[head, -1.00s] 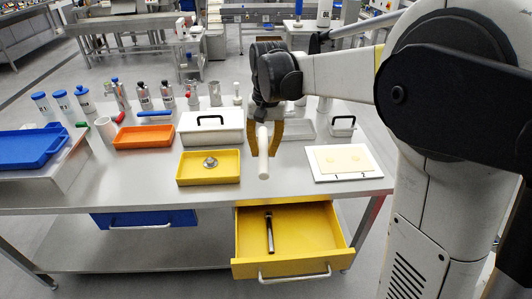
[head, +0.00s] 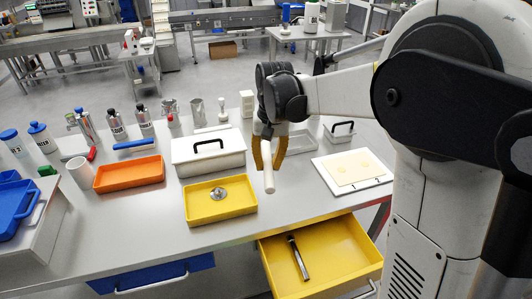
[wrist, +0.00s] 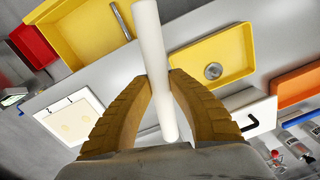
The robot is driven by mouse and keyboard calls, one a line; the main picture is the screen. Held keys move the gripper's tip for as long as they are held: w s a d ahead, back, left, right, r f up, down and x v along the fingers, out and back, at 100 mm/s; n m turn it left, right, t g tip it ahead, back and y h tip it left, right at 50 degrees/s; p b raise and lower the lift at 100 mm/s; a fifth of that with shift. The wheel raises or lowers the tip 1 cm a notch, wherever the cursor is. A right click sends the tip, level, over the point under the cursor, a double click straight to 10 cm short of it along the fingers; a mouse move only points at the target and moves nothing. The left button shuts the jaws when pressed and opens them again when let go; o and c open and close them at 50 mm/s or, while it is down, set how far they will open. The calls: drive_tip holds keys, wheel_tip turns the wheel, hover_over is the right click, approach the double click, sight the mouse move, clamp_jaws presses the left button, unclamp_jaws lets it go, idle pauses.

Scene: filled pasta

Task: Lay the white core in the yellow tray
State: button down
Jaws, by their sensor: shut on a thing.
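My gripper (head: 269,158) is shut on the white core (head: 268,180), a slim white cylinder, and holds it upright above the table. In the wrist view the core (wrist: 152,60) sits between my two tan fingers (wrist: 158,90). The yellow tray (head: 237,209) lies on the table just left of the core in the head view, with a round metal piece (head: 218,193) inside. The tray also shows in the wrist view (wrist: 186,58), to the right of the core. The core is outside the tray.
An open yellow drawer (head: 335,272) holding a dark metal tool (head: 298,258) juts out below the table edge. A white board (head: 330,180) with a pale sheet lies right. A white lidded box (head: 186,160) and orange tray (head: 115,180) stand behind and left.

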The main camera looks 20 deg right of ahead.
drive_tip(key=s+f+n+p, duration=0.1)
drive_tip(key=s+f+n, duration=0.1)
drive_tip(key=s+f, duration=0.5)
wheel_tip(320, 180, down, 4)
drive_tip(key=shift+d+n, duration=0.4)
